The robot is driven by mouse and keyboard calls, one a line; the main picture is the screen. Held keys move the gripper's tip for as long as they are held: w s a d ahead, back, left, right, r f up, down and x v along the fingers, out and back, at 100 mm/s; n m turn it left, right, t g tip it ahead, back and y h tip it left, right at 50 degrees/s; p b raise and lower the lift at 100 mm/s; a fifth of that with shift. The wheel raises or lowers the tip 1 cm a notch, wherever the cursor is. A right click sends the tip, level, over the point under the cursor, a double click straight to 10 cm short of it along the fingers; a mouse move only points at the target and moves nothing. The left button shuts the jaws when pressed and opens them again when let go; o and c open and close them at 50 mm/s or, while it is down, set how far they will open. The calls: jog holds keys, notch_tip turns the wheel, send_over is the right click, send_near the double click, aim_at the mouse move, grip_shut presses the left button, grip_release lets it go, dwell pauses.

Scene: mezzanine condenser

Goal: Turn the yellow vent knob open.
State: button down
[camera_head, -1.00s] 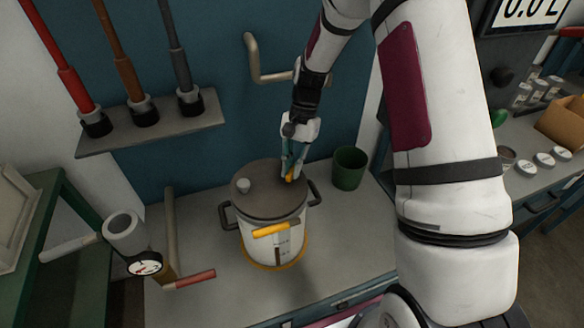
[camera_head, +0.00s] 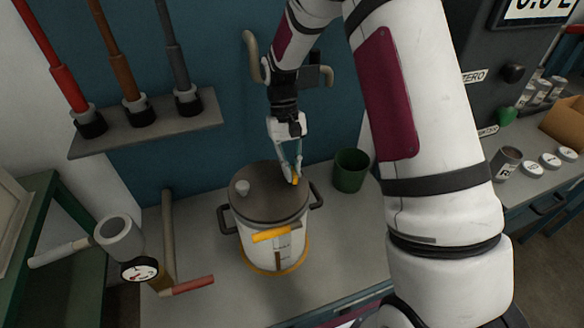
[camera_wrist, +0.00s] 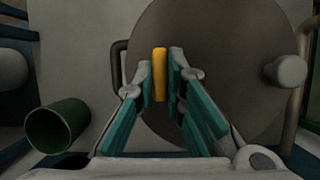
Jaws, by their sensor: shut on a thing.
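The yellow vent knob (camera_wrist: 160,74) is a narrow bar on the dark round lid (camera_wrist: 222,62) of a white pot (camera_head: 262,246). In the head view the knob (camera_head: 295,180) shows at the lid's right side, partly hidden by my fingers. My gripper (camera_wrist: 160,78) points down at the lid with its teal-lined fingers shut on the knob, one on each long side. My gripper (camera_head: 294,172) comes from above in the head view.
A green cup (camera_head: 350,171) stands right of the pot, also in the wrist view (camera_wrist: 57,126). A pale lid post (camera_head: 242,187) rises at the lid's left. A gauge (camera_head: 139,270) and red-handled pipe (camera_head: 193,285) are at left. The bench front right is clear.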

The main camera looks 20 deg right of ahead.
jog(key=shift+n, duration=0.3)
jog(key=c, duration=1.6)
grip_release()
jog(key=shift+c, duration=0.2)
jog(key=shift+r, duration=0.1)
jog(key=v, duration=1.1)
jog(key=shift+w+r, duration=0.15)
jog(key=shift+r, duration=0.25)
jog(key=shift+a+r, duration=0.1)
jog(key=shift+a, duration=0.05)
